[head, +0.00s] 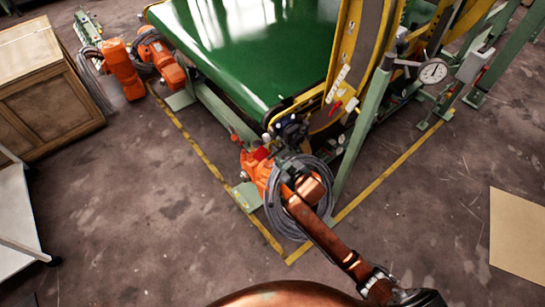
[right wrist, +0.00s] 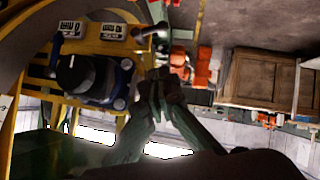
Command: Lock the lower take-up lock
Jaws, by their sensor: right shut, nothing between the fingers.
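The yellow frame of the machine (head: 345,70) carries white labels and a small red handle (head: 336,107). In the right wrist view, a yellow panel holds two white label plates (right wrist: 70,28), a dark lever (right wrist: 148,30) and a dark round part with blue edges (right wrist: 85,75). I cannot tell which part is the lower take-up lock. My right gripper (head: 290,128) is at the near corner of the machine, beside the yellow frame. Its fingers are together and empty in the right wrist view (right wrist: 156,82), just below the lever; contact cannot be told. My left gripper is out of view.
The green belt (head: 250,45) lies behind the gripper. A dial gauge (head: 432,71) is at right. A wooden cabinet (head: 45,95) stands at left.

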